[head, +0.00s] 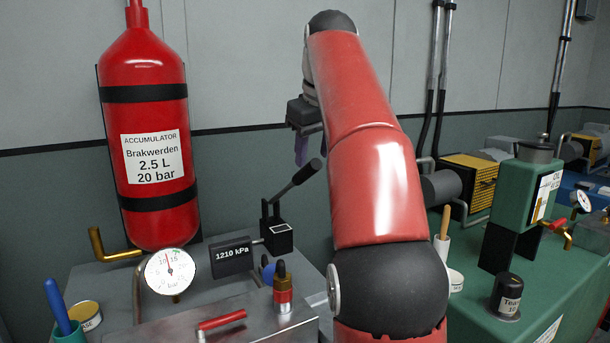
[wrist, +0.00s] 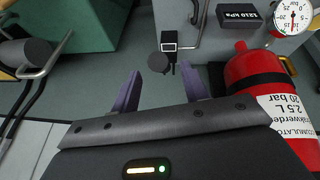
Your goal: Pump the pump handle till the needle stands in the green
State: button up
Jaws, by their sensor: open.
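The pump handle (head: 298,180) is a black lever with a thick grip, slanting up to the right from the pump body (head: 278,238). In the wrist view the grip (wrist: 158,63) shows nearly end-on, just beyond my fingertips and between their lines. My gripper (head: 303,153) has purple fingers pointing down, above the grip and apart from it. In the wrist view my gripper (wrist: 160,80) is open and empty. A display (head: 232,256) reads 1210 kPa.
A red accumulator bottle (head: 150,120) stands at the left against the wall. A green machine (head: 560,265) is at the right. The space around the grip looks free.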

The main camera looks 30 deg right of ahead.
aim_at(311, 175)
jog(key=b+x, duration=0.2)
jog(key=x, duration=0.4)
jog(key=shift+w+f, duration=0.15)
jog(key=shift+f, duration=0.1)
grip_shut()
